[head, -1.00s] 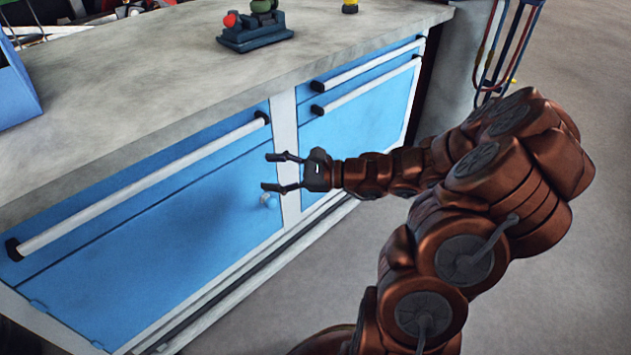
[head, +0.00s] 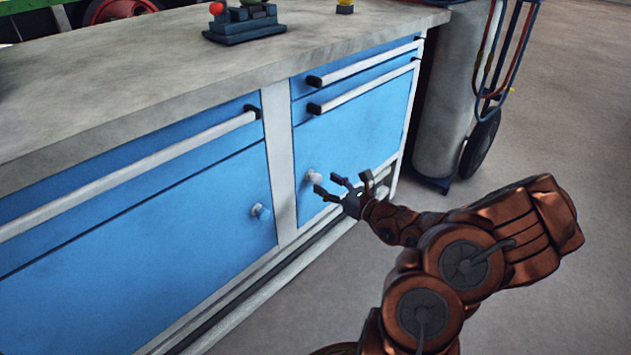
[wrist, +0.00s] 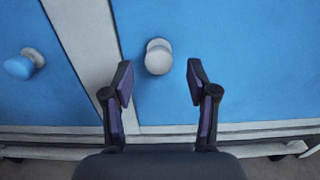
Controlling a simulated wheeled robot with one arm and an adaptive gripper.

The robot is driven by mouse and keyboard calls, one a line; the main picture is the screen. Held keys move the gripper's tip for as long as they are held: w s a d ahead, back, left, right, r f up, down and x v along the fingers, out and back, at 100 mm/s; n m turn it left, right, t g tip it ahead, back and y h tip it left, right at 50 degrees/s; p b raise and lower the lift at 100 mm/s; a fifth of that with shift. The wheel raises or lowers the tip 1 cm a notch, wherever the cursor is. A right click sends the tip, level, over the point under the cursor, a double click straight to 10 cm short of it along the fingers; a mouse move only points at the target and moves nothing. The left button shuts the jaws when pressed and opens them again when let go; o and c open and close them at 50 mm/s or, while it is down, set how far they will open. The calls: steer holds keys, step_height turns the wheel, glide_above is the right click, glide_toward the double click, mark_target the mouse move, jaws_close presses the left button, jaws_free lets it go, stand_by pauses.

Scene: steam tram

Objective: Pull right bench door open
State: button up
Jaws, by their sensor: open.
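The right bench door (head: 358,132) is a blue panel below two drawers and looks shut. Its round pale knob (head: 314,177) sits near the door's left edge. In the wrist view the knob (wrist: 158,56) appears between and just beyond my fingertips. My gripper (head: 340,185) is open and empty, close in front of the knob; I see no contact. In the wrist view its two dark fingers (wrist: 160,82) stand apart on either side of the knob's line.
The left bench door (head: 150,235) is shut, with its own knob (head: 261,212). White drawer handles (head: 370,88) stick out above the right door. A gas cylinder (head: 447,90) on a wheeled cart stands beyond the bench's right end. The floor (head: 560,120) at right is open.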

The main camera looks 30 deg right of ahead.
mark_target(320, 180)
steer(key=shift+b+x, duration=0.75)
steer(key=shift+x, duration=1.6)
steer(key=shift+a, duration=0.1)
steer(key=shift+c, duration=0.4)
jaws_close()
